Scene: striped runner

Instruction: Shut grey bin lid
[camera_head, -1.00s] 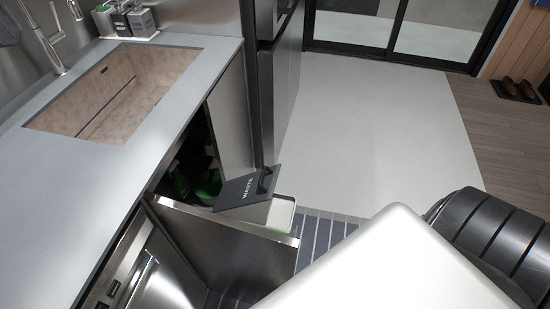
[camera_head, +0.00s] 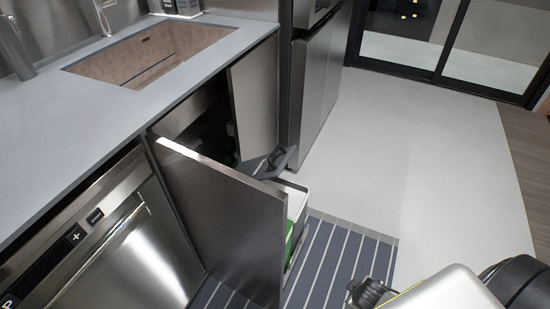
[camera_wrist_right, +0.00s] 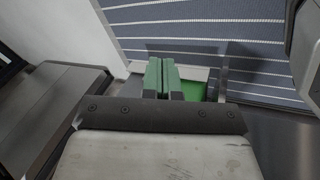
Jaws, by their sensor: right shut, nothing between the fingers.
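The grey bin lid (camera_head: 270,166) stands tilted up, with its dark handle (camera_head: 286,158) at the upper edge. It rises behind the open steel cabinet door in the head view. The pale bin (camera_head: 294,195) is below it, mostly hidden by that door, with green showing inside. My right gripper (camera_wrist_right: 166,62) is shut and empty, its green fingers side by side. In the right wrist view the fingers overlap the pale bin rim (camera_wrist_right: 200,72) and green contents (camera_wrist_right: 192,91); I cannot tell whether they touch. My left gripper is not in view.
The open cabinet door (camera_head: 225,215) stands in front of the bin. A second open door (camera_head: 255,105) and a fridge (camera_head: 318,75) are behind. The striped runner (camera_head: 340,262) lies on the floor. Pale floor (camera_head: 420,150) is clear to the right.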

